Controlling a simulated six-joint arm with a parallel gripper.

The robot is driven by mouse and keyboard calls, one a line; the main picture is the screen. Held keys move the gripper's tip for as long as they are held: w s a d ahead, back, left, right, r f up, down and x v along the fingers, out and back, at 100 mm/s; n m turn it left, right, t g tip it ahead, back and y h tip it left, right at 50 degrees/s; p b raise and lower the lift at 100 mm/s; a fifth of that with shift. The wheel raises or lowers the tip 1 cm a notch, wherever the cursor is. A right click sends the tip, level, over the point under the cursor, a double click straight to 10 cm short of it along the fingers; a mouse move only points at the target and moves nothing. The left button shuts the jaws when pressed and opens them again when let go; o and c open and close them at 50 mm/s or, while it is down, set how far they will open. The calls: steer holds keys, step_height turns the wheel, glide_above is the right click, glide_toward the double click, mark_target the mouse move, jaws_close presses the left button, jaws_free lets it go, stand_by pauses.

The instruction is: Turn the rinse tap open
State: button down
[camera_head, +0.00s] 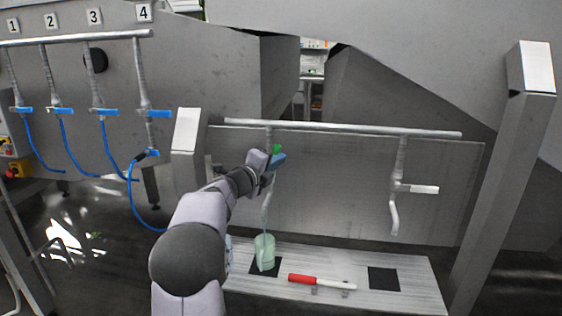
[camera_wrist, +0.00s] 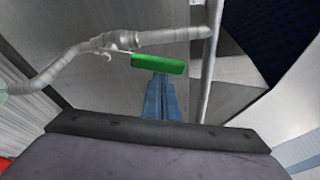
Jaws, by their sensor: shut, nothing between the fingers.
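A tap with a green handle (camera_head: 277,149) hangs from the left part of the horizontal pipe. The wrist view shows the green handle (camera_wrist: 158,64) lying lengthwise beside the grey tap body (camera_wrist: 120,41). My gripper (camera_head: 279,159) is at this tap. Its blue fingers (camera_wrist: 160,79) are pressed together and empty, with tips close to the handle; I cannot tell if they touch it. A second tap with a white handle (camera_head: 418,189) hangs at the right, its handle sideways. A pale green, translucent cup (camera_head: 264,254) stands below the left tap's spout.
A bench (camera_head: 337,262) below carries a red-handled tool (camera_head: 303,278) and a bare black square (camera_head: 383,279). Several blue-handled taps with blue hoses hang at the left under number plates (camera_head: 94,17). A slanted metal post (camera_head: 510,165) stands at the right.

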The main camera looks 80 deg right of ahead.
steer(key=shift+w+r+n+h+p, duration=0.15)
steer(key=shift+w+r+n+p, duration=0.1)
steer(key=shift+w+n+p, duration=0.3)
steer(key=shift+w+r+n+h+p, duration=0.2)
steer(key=shift+w+n, duration=0.15)
steer(key=shift+w, duration=0.35)
steer(key=a+b, duration=0.5)
steer(key=a, duration=0.4)
steer(key=shift+s+a, duration=0.2)
steer(key=shift+s, duration=0.2)
